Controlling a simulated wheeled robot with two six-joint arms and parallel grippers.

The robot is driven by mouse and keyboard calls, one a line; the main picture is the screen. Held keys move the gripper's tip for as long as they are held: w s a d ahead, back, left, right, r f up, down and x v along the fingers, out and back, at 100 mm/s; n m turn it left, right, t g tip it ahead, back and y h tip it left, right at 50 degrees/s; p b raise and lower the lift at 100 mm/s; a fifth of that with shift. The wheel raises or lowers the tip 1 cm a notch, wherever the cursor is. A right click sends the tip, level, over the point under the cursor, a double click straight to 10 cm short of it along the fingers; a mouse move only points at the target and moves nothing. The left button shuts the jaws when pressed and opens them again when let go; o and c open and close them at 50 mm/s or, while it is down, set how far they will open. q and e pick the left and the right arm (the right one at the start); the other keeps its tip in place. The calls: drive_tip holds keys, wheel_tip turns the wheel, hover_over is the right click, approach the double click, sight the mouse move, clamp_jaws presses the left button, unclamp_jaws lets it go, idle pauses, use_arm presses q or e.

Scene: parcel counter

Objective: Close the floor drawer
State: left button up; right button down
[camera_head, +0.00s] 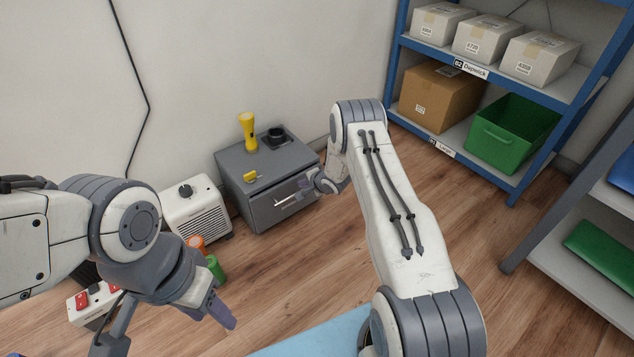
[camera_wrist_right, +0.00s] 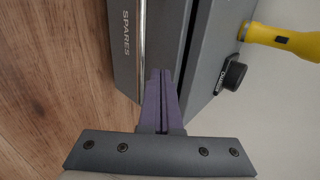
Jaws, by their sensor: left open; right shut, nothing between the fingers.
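The floor drawer (camera_head: 265,214) is the grey front of a low grey cabinet (camera_head: 238,165) against the wall. In the right wrist view its front (camera_wrist_right: 126,50) reads "SPARES" and has a long metal bar handle (camera_wrist_right: 142,35). A narrow dark gap shows there between the drawer front and the cabinet body, so it looks slightly ajar. My right gripper (camera_head: 298,193) is shut and empty, its purple fingertips (camera_wrist_right: 160,76) over the drawer front beside the handle; I cannot tell if they touch. My left gripper (camera_head: 165,327) is open and empty, low at the left, away from the cabinet.
A yellow flashlight (camera_head: 247,133), a black charger (camera_head: 276,137) and a small yellow item (camera_head: 252,177) are on the cabinet. A white heater (camera_head: 200,212) stands left of it, with orange and green cans nearby. A blue shelf rack (camera_head: 452,60) is at the right. Wood floor lies in front.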

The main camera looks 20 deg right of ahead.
drive_tip(key=s+f+p+v, duration=0.1)
drive_tip(key=p+v, duration=0.5)
drive_tip(key=v, duration=0.5)
drive_tip(key=s+a+r+n+g, duration=0.1)
drive_tip(key=s+a+r+n, duration=0.1)
drive_tip(key=a+r+n, duration=0.35)
drive_tip(key=s+a+r+n+g+h+p, duration=0.1)
drive_tip(key=s+a+r+n+g, duration=0.15)
drive_tip(key=a+r, duration=0.5)
drive_tip(key=s+a+r+n, duration=0.3)
drive_tip(key=a+r, duration=0.1)
drive_tip(key=r, duration=0.5)
drive_tip(key=s+a+r+n+g+p, duration=0.15)
drive_tip(key=s+r+n, duration=0.25)
drive_tip(key=s, duration=0.6)
drive_tip(key=s+a+r+n+g, duration=0.2)
drive_tip(key=s+a+r+n, duration=0.15)
drive_tip(key=s, duration=0.65)
drive_tip(key=s+a+r+n+g, duration=0.15)
drive_tip(key=s+r+n, duration=0.3)
drive_tip(key=s, duration=0.65)
wheel_tip(320, 180, up, 38)
drive_tip(key=p, duration=3.8)
drive_tip(key=shift+w+r+g, duration=0.15)
drive_tip(key=shift+w+g, duration=0.2)
drive_tip(key=shift+w, duration=0.05)
